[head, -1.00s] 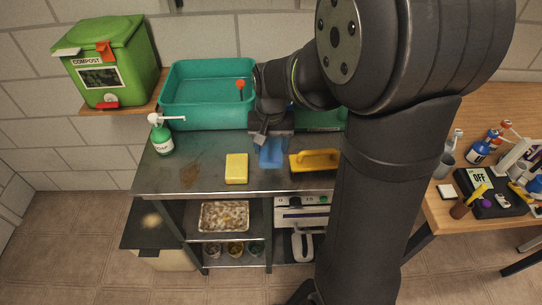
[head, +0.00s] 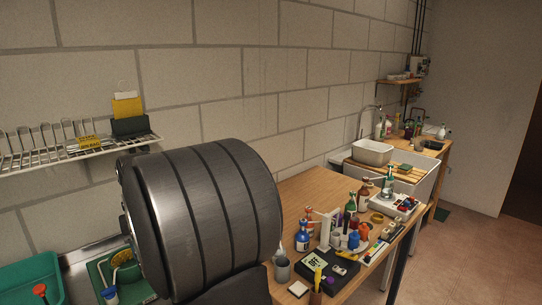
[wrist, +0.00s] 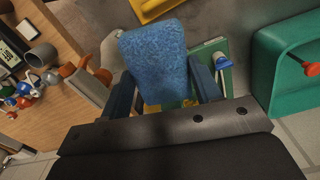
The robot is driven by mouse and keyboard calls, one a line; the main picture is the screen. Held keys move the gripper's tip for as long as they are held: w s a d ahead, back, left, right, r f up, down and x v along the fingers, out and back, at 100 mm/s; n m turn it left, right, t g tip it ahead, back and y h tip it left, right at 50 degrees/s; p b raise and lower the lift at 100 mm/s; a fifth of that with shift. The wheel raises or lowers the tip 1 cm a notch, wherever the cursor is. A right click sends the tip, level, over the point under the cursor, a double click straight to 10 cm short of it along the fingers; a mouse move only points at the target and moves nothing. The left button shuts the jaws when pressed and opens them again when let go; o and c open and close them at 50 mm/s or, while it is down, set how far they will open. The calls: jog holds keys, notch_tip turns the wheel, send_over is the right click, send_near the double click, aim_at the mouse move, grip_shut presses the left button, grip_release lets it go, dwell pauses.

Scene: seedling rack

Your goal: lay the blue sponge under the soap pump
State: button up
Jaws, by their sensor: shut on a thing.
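The blue sponge (wrist: 155,58) fills the middle of the wrist view, held between the two dark fingers of my gripper (wrist: 161,88). My gripper is shut on it, and the sponge sticks out past the fingertips. Below and beyond it I see part of the metal bench and a wooden table. The soap pump that stood at the bench's left end in the earlier head view is not identifiable in the present views. In the head view, my arm link covers much of the lower left, and the gripper and sponge do not show.
The wooden table (head: 300,190) holds several bottles, a grey cup (head: 282,268) and a black scale (head: 334,268). A green tray (wrist: 290,65) is at right in the wrist view. A yellow-handled tool (wrist: 158,8) lies at the top. A wire rack (head: 70,150) hangs on the wall.

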jog(key=w+d+r+m, duration=0.2)
jog(key=w+d+r, duration=0.3)
jog(key=w+d, duration=0.5)
jog(key=w+d+f+m, duration=0.2)
jog(key=d, duration=0.8)
jog(key=w+d+f+m, duration=0.2)
jog(key=w+d+m, duration=0.1)
jog(key=d, duration=0.7)
jog(key=shift+f, duration=0.15)
jog(key=shift+a, duration=0.1)
